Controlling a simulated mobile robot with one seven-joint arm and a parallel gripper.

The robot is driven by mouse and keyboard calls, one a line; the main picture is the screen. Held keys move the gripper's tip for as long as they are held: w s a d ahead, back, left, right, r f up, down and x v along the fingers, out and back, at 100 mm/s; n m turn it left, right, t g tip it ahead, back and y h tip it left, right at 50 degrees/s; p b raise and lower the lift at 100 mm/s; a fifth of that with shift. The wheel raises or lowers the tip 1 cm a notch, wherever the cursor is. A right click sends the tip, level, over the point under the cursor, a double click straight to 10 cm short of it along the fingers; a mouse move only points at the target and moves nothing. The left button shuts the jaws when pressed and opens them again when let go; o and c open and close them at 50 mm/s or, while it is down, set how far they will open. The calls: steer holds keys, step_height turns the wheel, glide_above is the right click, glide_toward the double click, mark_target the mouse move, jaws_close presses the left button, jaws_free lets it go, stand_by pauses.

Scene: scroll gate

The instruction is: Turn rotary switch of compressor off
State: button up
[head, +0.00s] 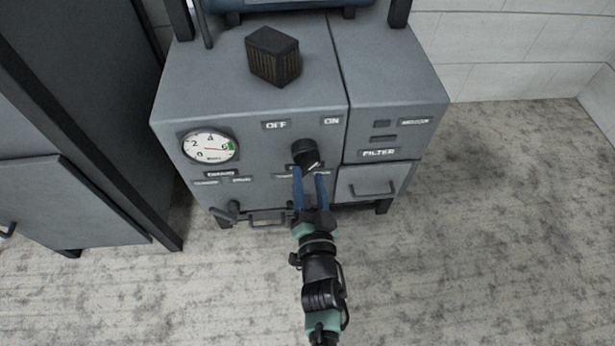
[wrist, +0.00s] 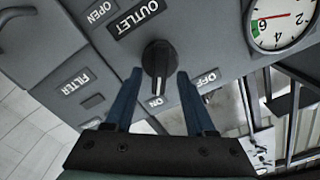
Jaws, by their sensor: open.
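The compressor's rotary switch is a black knob (head: 304,151) on the front panel, below the OFF label (head: 276,125) and the ON label (head: 332,120). In the wrist view, the knob (wrist: 158,60) shows upright with its pale pointer end toward the ON label (wrist: 157,102); the OFF label (wrist: 206,78) is to the right. My gripper (head: 309,172) is open with blue fingers in front of the panel. In the wrist view its fingertips (wrist: 159,73) are on either side of the knob's lower part. I cannot tell whether they touch it.
A round gauge (head: 210,147) is left of the switch. The FILTER drawer (head: 368,182) with a handle is at right. A small valve lever (head: 228,212) sticks out at lower left. A dark ribbed block (head: 273,56) stands on top. The floor in front is clear.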

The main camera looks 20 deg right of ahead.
mark_target(307, 164)
steer(key=shift+b+x, duration=0.6)
steer(key=shift+x, duration=0.75)
steer(key=shift+c, duration=0.2)
jaws_close()
